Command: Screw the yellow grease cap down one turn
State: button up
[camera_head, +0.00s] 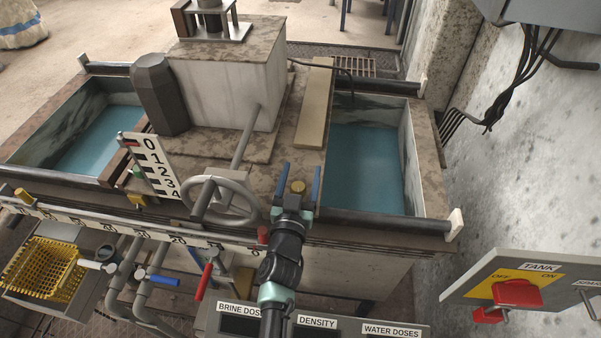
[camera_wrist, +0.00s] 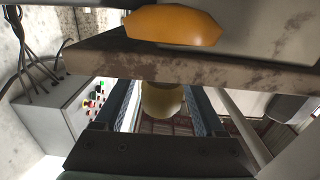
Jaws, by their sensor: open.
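The yellow grease cap (camera_head: 298,187) is a small round knob at the front edge of the brown tank deck, right of the grey handwheel. My gripper (camera_head: 300,168) is open, with one blue finger on each side of the cap. In the wrist view a dull yellow rounded cap (camera_wrist: 162,102) shows between the two dark fingers, with gaps visible on both sides. I cannot tell how far the cap is screwed down. A larger orange-yellow faceted piece (camera_wrist: 172,25) shows at the top of the wrist view.
The grey handwheel (camera_head: 222,201) stands close left of my gripper. A numbered scale plate (camera_head: 158,166) is farther left. Water basins lie on both sides, with a dark rail (camera_head: 380,221) at the front right.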

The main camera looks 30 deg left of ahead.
jog(key=p+v, duration=0.1)
jog(key=v, duration=1.2)
jog(key=shift+p, duration=0.4)
